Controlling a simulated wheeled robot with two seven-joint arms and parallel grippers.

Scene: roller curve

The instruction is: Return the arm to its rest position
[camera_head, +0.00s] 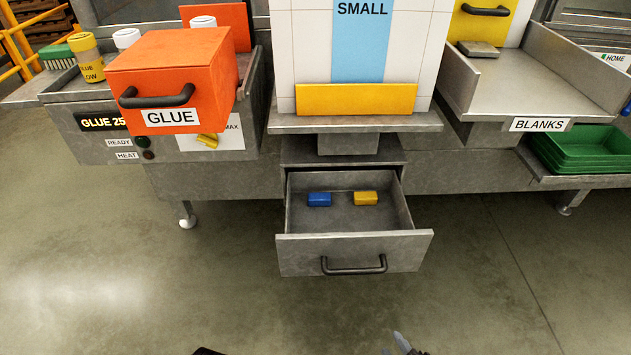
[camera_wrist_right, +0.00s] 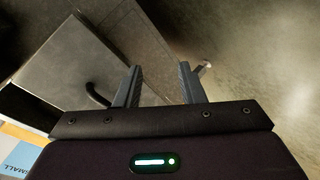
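My right gripper (camera_head: 400,343) shows only by its fingertips at the bottom edge of the head view. In the right wrist view its two fingers (camera_wrist_right: 160,72) stand apart with nothing between them. It is in front of the open grey drawer (camera_head: 354,256), apart from the black drawer handle (camera_head: 354,268). The handle also shows behind the left finger in the right wrist view (camera_wrist_right: 96,94). A small dark part at the bottom edge of the head view may be my left gripper (camera_head: 207,351); its fingers are hidden.
The drawer juts out and holds a blue block (camera_head: 319,199) and a yellow block (camera_head: 366,198). Above are the orange GLUE box (camera_head: 190,75), the SMALL panel (camera_head: 310,50) and the BLANKS tray (camera_head: 545,95). Green trays (camera_head: 585,150) stand right. The floor in front is clear.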

